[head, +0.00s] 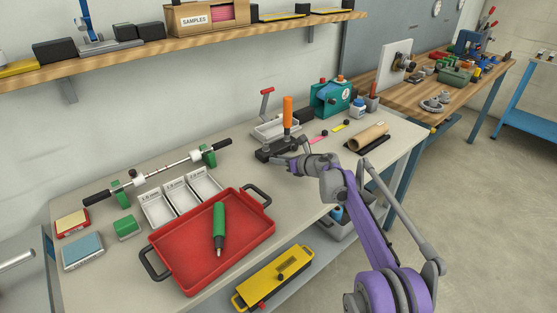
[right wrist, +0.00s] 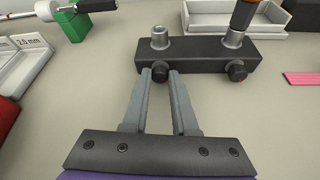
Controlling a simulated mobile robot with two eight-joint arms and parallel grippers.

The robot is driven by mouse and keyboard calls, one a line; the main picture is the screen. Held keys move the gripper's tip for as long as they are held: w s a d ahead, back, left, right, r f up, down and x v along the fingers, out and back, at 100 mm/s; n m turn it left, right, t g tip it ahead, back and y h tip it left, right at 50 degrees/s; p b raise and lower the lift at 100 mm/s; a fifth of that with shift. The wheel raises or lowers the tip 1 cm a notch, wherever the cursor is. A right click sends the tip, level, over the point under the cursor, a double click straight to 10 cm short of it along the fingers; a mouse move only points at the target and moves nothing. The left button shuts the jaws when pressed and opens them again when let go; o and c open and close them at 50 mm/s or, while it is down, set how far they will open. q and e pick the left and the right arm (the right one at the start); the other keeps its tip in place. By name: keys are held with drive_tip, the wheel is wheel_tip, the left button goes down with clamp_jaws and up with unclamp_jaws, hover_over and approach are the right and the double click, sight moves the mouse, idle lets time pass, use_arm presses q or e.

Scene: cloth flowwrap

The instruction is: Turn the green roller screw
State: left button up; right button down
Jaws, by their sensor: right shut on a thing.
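A black block (right wrist: 200,56) with two metal sockets on top and two black knob screws on its front stands on the bench. My right gripper (right wrist: 160,73) is shut on the left knob screw (right wrist: 159,71). The left socket (right wrist: 160,38) is empty. An orange-handled tool (head: 287,112) stands upright in the right socket. In the head view the right gripper (head: 283,159) is at the front of the block, partly hidden by its own wrist. My left gripper is out of view.
Three small white labelled trays (head: 158,210) stand behind the red tray. A metal rod (head: 165,170) rests on green supports at the back left. A white tray (head: 267,132) is behind the block, and a tan roll (head: 368,138) lies to the right.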

drive_tip(key=c, duration=0.7)
unclamp_jaws()
drive_tip(key=p+v, duration=0.1)
drive_tip(key=v, duration=1)
drive_tip(key=shift+a, duration=0.1)
